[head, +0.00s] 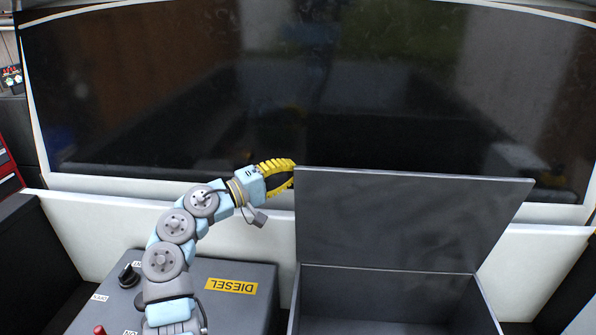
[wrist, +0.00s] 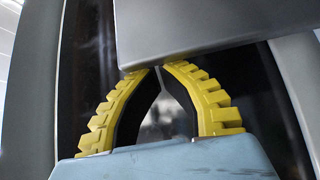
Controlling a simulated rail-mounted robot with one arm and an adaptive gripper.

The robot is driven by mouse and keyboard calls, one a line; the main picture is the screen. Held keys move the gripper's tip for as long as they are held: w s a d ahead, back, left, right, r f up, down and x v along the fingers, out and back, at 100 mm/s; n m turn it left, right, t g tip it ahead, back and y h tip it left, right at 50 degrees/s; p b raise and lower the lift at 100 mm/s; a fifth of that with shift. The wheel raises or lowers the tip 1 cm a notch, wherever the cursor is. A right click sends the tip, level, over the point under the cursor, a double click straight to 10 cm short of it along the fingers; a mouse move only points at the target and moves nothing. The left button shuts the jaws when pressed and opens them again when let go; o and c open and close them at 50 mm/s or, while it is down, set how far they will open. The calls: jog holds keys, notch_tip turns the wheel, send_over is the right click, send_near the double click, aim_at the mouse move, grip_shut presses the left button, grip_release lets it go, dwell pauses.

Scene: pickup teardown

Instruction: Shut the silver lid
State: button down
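The silver lid (head: 400,218) looks dark grey in the head view. It stands open, raised nearly upright along the back of an open grey box (head: 385,282). My gripper (head: 291,172), with yellow ridged fingers, is at the lid's upper left corner, and part of it is hidden behind the lid. In the wrist view, the lid's grey panel (wrist: 200,28) crosses the top, right at the fingertips. The fingers (wrist: 152,70) bow outward and their tips come together, with nothing seen between them. I cannot tell whether the tips touch the lid.
A grey control box with a yellow DIESEL label (head: 231,286) and knobs sits below my arm, left of the open box. A large dark window (head: 300,90) in a white panel is behind the lid. Free space lies above the lid.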

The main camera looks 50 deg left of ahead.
jog(key=s+d+f+m+t+h+b, duration=0.2)
jog(key=s+d+f+m+b, duration=0.3)
jog(key=s+d+b, duration=0.4)
jog(key=s+d+f+m+t+h+b, duration=0.1)
jog(key=s+d+f+m+h+b, duration=0.25)
jog(key=s+d+f+b, duration=0.6)
jog(key=s+f+b, duration=0.4)
jog(key=f, duration=0.4)
jog(key=shift+d+f+y+b, duration=0.25)
jog(key=shift+f+y+b, duration=0.1)
jog(key=shift+b, duration=0.3)
jog(key=shift+v, duration=3.75)
jog(key=shift+w, duration=0.1)
